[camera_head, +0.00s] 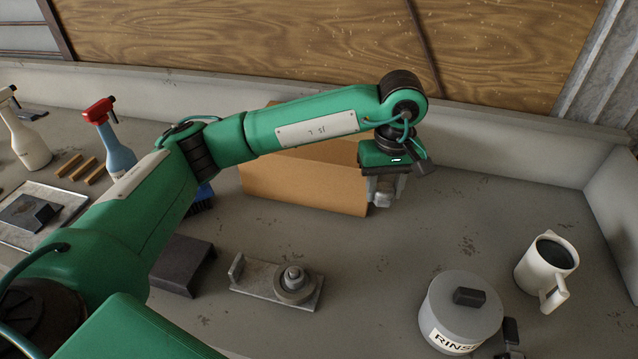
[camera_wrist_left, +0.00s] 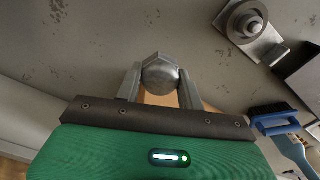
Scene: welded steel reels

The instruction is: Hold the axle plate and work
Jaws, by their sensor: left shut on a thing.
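The axle plate (camera_head: 248,273) lies flat on the grey bench, with an upright tab at its left end and a round stepped hub (camera_head: 294,283) near its right end. It also shows at the upper right of the left wrist view (camera_wrist_left: 270,45). My left gripper (camera_head: 383,196) is in front of the cardboard box, above the bench, apart from the plate. It is shut on a grey metal hex-headed piece (camera_wrist_left: 160,73), which sits between both fingers. The lower part of that piece is hidden. My right gripper does not show.
A cardboard box (camera_head: 300,188) stands behind my left arm. A lidded RINSE pot (camera_head: 450,300) and a white jug (camera_head: 540,265) stand at the right. A dark block (camera_head: 182,265) lies left of the plate; a blue brush (camera_wrist_left: 275,120) is near it. Spray bottles (camera_head: 115,150) stand far left.

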